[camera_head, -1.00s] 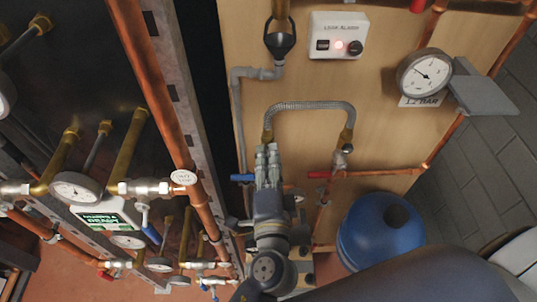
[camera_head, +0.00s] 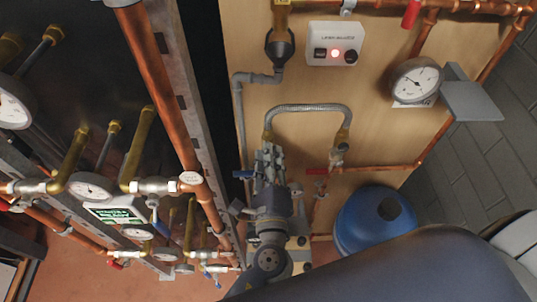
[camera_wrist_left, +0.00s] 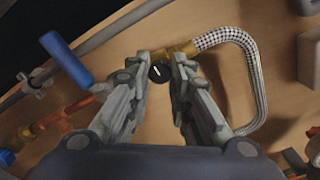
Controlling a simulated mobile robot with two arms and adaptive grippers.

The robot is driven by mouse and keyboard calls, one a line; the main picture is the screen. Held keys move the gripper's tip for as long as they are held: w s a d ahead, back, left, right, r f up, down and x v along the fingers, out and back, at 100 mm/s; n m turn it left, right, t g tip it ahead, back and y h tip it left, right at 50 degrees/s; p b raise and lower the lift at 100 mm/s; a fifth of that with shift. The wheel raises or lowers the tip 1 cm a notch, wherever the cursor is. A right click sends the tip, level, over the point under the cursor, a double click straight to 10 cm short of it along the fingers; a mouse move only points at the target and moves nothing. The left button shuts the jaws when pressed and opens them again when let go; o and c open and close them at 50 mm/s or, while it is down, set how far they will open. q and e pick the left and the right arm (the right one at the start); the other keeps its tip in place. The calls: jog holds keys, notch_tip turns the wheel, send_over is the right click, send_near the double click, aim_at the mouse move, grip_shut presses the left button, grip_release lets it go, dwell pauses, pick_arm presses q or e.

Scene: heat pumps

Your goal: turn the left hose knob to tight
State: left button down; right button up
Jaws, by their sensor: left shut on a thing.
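The left hose knob (camera_wrist_left: 160,73) is a small dark round knob with a white line, between my left fingertips in the left wrist view. My left gripper (camera_wrist_left: 160,62) is shut on it; it also shows in the head view (camera_head: 268,152), below the hose's left end. The braided hose (camera_head: 308,107) arches between two brass fittings on the wooden panel, and also shows in the left wrist view (camera_wrist_left: 250,70). In the head view the gripper hides the knob. My right gripper is out of view.
A blue lever (camera_wrist_left: 65,58) is left of my gripper. The leak alarm box (camera_head: 335,44) has a lit red lamp. A red-handled valve (camera_head: 317,171) and a blue tank (camera_head: 375,222) are at right. Copper pipes (camera_head: 170,100) run along the left.

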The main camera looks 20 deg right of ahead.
pick_arm(q)
jog(key=shift+r+m, duration=0.15)
jog(key=shift+m, duration=0.15)
jog(key=c, duration=1.7)
grip_release()
jog(key=shift+o, duration=1.4)
jog(key=shift+w+d, duration=0.1)
jog(key=shift+f, duration=0.2)
jog(key=v, duration=1.2)
